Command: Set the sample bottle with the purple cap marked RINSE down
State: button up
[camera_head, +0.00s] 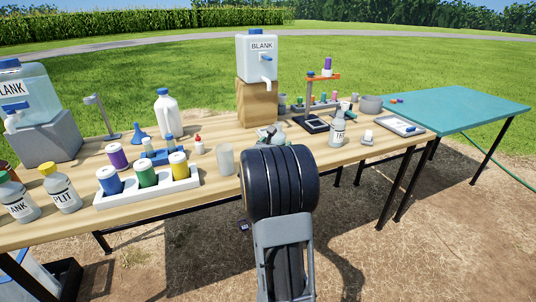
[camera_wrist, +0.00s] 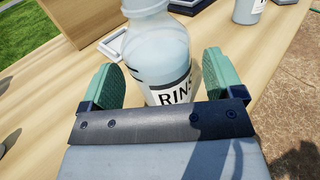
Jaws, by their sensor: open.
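The sample bottle marked RIN, the rest of its label cut off (camera_wrist: 163,60), is pale and translucent and shows close up in the wrist view. Its cap is outside that view, so I cannot see the colour. My gripper (camera_wrist: 161,72) is open, with one green finger on each side of the bottle and a small gap on both sides. The bottle seems to stand upright on the wooden table (camera_wrist: 40,95); its base is hidden behind my gripper. In the head view my arm covers most of this spot.
Another labelled bottle (camera_head: 338,128) stands to the right, near a white tray (camera_head: 400,126). A wooden block (camera_head: 257,103) carries a BLANK container (camera_head: 257,57) behind. A clear beaker (camera_head: 225,160) stands left of my arm, beside a white rack (camera_head: 150,194) of capped bottles.

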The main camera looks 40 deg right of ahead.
jog(key=v, duration=1)
jog(key=shift+a, duration=0.1)
jog(key=shift+s, duration=0.1)
